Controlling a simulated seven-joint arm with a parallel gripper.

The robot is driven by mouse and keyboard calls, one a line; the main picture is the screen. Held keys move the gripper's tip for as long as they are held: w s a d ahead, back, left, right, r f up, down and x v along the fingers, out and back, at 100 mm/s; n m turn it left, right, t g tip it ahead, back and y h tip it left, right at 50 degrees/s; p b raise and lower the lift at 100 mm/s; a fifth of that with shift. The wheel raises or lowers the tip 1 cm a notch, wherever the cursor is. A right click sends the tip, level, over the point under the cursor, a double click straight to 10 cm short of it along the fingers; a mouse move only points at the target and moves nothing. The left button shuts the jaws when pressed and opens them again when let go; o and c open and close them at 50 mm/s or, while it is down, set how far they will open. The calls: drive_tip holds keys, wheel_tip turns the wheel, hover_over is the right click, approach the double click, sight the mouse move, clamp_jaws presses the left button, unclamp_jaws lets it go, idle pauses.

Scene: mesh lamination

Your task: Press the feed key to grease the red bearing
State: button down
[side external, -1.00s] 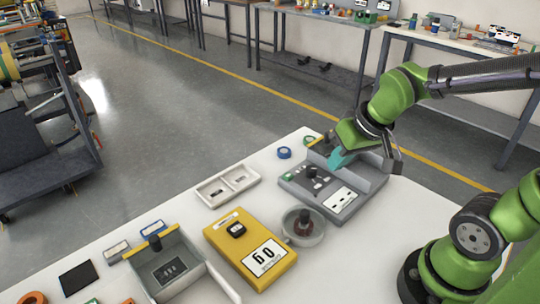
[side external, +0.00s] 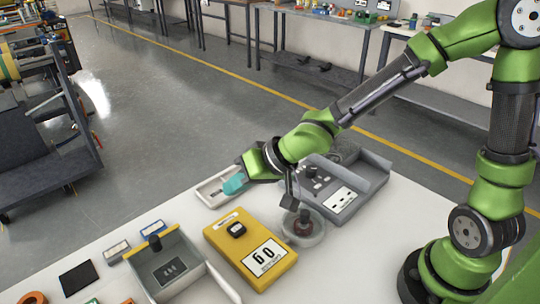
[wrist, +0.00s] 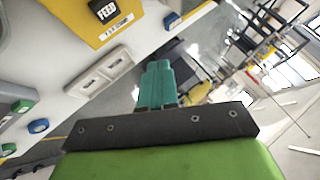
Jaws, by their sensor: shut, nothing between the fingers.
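The feed key (side external: 237,229) is a black key on top of the yellow box (side external: 222,242), which also bears a white label reading 60. In the wrist view the key (wrist: 103,10) reads FEED, at the top edge on the yellow box (wrist: 125,14). My gripper (side external: 232,185) has teal fingers, shut and empty, and appears over the white tray, behind the yellow box and apart from the key. The fingers (wrist: 158,68) point away in the wrist view.
A white two-slot tray (side external: 207,197) lies beneath or behind the fingers. A grey device (side external: 350,208) with knobs stands right of the dish. A grey open box (side external: 190,284) stands front left.

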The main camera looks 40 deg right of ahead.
sight(241, 228)
drive_tip(key=shift+f, duration=0.1)
drive_tip(key=shift+f, duration=4.35)
drive_tip(key=shift+f, duration=0.4)
drive_tip(key=shift+f, duration=0.6)
drive_tip(key=shift+r, duration=1)
